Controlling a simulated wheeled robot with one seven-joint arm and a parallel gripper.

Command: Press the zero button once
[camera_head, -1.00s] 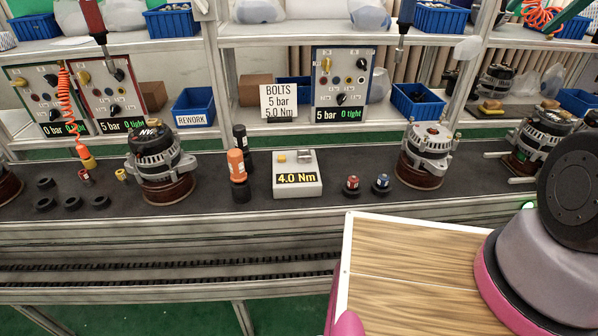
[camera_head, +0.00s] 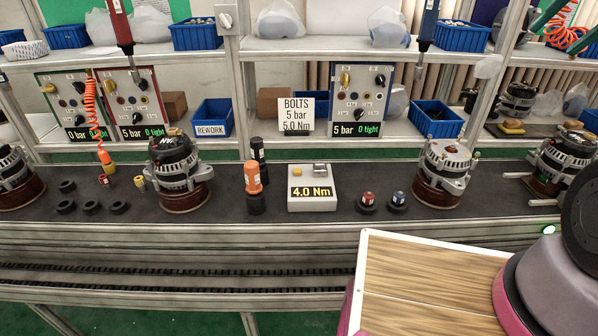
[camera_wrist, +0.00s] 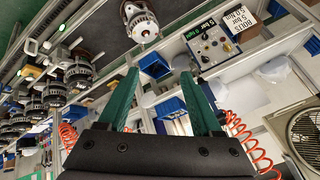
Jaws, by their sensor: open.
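A light grey box with a 4.0 Nm display (camera_head: 312,190) stands on the dark conveyor bench. On its top are a small yellow button (camera_head: 296,169) and a grey metal fitting (camera_head: 320,169). No label on the button can be read, so I cannot tell whether it is the zero button. The control panel marked 5 bar, 0 tight (camera_head: 360,98), with a yellow knob and several small buttons, stands behind on the shelf. It also shows in the wrist view (camera_wrist: 213,44). My gripper (camera_wrist: 159,73) is open and empty, its green fingers apart, touching nothing.
An orange and black tool (camera_head: 253,178) stands left of the box; red (camera_head: 367,199) and blue (camera_head: 398,198) capped pieces are at its right. Alternators (camera_head: 178,170) (camera_head: 442,170) stand on both sides. The BOLTS sign (camera_head: 296,109) is behind. My wooden-topped base is in front.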

